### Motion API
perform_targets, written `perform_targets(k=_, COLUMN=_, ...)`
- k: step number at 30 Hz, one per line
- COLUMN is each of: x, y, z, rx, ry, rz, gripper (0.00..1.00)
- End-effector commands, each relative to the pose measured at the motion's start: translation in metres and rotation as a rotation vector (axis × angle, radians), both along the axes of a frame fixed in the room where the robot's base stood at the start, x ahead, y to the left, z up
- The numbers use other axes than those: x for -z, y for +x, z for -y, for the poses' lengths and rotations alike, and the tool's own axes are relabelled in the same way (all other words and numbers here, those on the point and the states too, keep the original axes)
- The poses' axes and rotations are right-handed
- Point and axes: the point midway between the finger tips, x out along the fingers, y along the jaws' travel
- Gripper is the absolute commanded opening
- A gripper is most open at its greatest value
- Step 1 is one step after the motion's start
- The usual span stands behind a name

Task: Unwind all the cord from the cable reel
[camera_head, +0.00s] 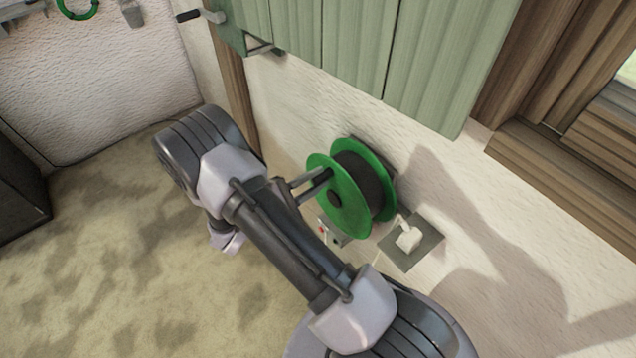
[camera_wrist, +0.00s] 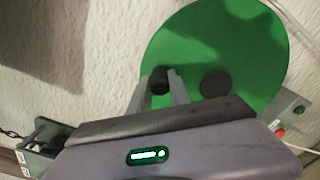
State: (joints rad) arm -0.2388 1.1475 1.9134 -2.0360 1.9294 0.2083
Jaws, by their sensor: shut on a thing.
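The cable reel (camera_head: 322,205) is mounted on the white wall and has green side discs. Dark cord (camera_head: 358,178) is wound thickly between the discs. The reel's near disc (camera_wrist: 235,45) fills the upper right of the wrist view, with a dark hub (camera_wrist: 215,84). A short black handle (camera_wrist: 159,78) sticks out from this disc, left of the hub. My gripper (camera_wrist: 160,88) is shut on the handle, one finger on each side. In the head view my gripper (camera_head: 312,180) reaches the disc's left side, partly hidden by my arm. I see no loose cord end.
A small grey box with a red button (camera_head: 322,230) sits below the reel, partly behind my arm. A grey plate with a white fitting (camera_head: 408,238) is at its lower right. Green slatted panels (camera_head: 420,55) hang above. A crank (camera_head: 200,16) is at upper left. The floor (camera_head: 120,270) at left is open.

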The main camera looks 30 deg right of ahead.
Motion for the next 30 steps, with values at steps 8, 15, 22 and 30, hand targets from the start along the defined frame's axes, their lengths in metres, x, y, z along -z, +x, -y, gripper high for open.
perform_targets(k=8, x=-0.0006, y=0.0025, z=-0.0002, rx=0.000, ry=0.004, rz=0.045, gripper=0.00)
perform_targets(k=15, x=-0.0007, y=0.0027, z=-0.0002, rx=0.000, ry=0.004, rz=0.049, gripper=0.00)
perform_targets(k=22, x=-0.0007, y=0.0028, z=-0.0002, rx=0.000, ry=0.004, rz=0.049, gripper=0.43)
perform_targets(k=30, x=-0.0008, y=0.0027, z=-0.0002, rx=0.000, ry=0.004, rz=0.048, gripper=0.45)
